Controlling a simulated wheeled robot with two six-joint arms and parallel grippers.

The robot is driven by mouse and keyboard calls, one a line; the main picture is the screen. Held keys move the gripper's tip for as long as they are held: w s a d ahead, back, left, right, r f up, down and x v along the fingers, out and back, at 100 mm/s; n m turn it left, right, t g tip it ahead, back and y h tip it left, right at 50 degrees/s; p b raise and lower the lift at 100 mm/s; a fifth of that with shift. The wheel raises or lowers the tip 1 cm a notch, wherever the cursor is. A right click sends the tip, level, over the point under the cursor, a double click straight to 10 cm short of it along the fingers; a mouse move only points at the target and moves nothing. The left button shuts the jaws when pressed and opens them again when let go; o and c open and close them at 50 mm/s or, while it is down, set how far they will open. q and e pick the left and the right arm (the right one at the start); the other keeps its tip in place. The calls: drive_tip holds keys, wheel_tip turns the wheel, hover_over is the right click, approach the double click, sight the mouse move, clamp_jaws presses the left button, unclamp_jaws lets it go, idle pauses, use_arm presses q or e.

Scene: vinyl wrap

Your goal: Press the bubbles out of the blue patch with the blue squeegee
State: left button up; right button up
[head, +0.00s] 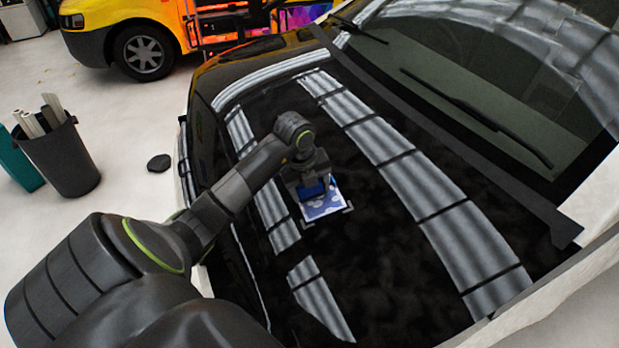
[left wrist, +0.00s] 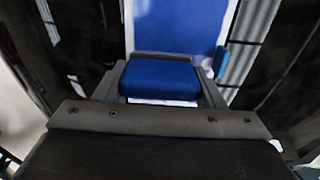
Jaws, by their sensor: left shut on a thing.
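The blue patch (head: 326,207) lies on the dark car hood, with lighter spots on it and pale corner marks around it. In the left wrist view the patch (left wrist: 176,28) shows as a flat blue sheet ahead of the gripper. My left gripper (head: 312,185) is shut on the blue squeegee (left wrist: 160,77), over the upper left part of the patch. The squeegee (head: 313,188) shows only in part under the gripper in the head view. Whether its edge touches the patch I cannot tell. My right gripper is not in view.
The glossy black car hood (head: 370,270) has bright striped reflections. The windshield and wiper (head: 480,115) are at the upper right. A dark bin (head: 62,158) with rolls stands on the floor at left, near a small dark puck (head: 159,163). A yellow-orange van (head: 140,35) stands behind.

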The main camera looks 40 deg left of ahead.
sight(321, 217)
use_arm(q)
drive_tip(key=shift+s+d, duration=0.5)
drive_tip(key=shift+d, duration=0.35)
drive_tip(key=shift+s+d+f, duration=0.15)
drive_tip(key=shift+s+d, duration=0.4)
drive_tip(key=shift+d, duration=0.35)
drive_tip(key=shift+s+d+f, duration=0.1)
drive_tip(key=shift+s+d, duration=0.5)
drive_tip(key=shift+d, duration=0.35)
drive_tip(key=shift+r+p, duration=0.7)
drive_tip(key=shift+p, duration=0.05)
drive_tip(key=p+v, duration=0.4)
drive_tip(key=v, duration=0.1)
drive_tip(key=shift+s+r+p, duration=0.2)
drive_tip(key=shift+r+p, duration=0.1)
